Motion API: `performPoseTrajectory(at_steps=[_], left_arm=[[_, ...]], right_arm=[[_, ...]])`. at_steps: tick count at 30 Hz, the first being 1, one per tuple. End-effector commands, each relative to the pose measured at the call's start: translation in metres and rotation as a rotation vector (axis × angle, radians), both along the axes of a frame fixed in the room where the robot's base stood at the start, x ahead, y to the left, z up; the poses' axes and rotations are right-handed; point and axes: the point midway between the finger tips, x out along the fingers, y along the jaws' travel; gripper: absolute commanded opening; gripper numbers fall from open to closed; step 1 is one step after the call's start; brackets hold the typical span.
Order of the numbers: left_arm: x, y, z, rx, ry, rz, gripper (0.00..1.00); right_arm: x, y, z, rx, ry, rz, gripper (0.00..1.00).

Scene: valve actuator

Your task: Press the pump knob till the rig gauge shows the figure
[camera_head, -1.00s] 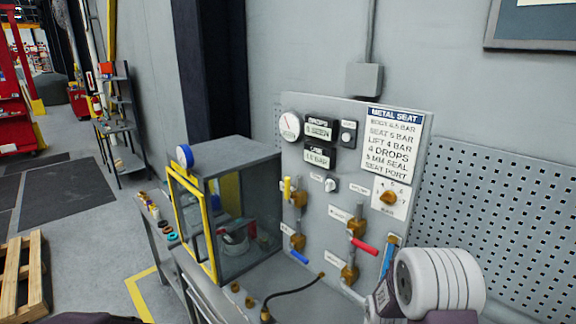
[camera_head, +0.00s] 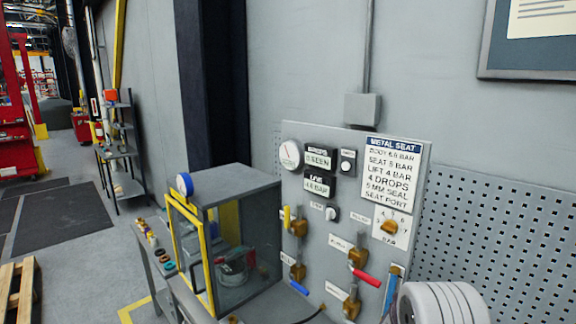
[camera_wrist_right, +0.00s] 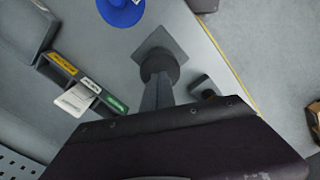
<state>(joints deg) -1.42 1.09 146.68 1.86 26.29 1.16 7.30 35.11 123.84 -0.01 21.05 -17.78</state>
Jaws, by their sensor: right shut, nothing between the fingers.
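The rig panel (camera_head: 338,236) stands upright in the head view. It carries a round dial gauge (camera_head: 290,155) with a red needle and a small LINE readout (camera_head: 319,186) that seems to read 4.6 BAR. A card (camera_head: 391,168) headed METAL SEAT lists settings. In the right wrist view, my right gripper (camera_wrist_right: 160,96) is shut with nothing held. Its tip is in line with a dark round piece on a square plate (camera_wrist_right: 152,42), which looks like the pump knob; contact cannot be told. My left gripper is not in view.
A glass-sided cabinet (camera_head: 240,180) with a yellow-framed door stands left of the panel. Red, yellow and blue valve handles stick out from the panel. Labelled trays (camera_wrist_right: 80,85) and a blue round object (camera_wrist_right: 121,10) lie around the plate in the wrist view.

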Motion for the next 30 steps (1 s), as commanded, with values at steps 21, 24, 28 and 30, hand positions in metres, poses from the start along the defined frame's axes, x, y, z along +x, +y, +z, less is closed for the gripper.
performPoseTrajectory(at_steps=[21,24,28,30], left_arm=[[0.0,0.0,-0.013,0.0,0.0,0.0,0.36],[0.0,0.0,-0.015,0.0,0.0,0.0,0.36],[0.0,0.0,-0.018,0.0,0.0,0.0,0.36],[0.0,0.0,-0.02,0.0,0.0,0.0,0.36]], right_arm=[[0.0,0.0,-0.017,0.0,0.001,0.0,0.0],[0.0,0.0,-0.02,0.0,0.001,0.0,0.0],[0.0,0.0,-0.024,0.0,0.001,0.0,0.0],[0.0,0.0,-0.026,0.0,0.0,0.0,0.0]])
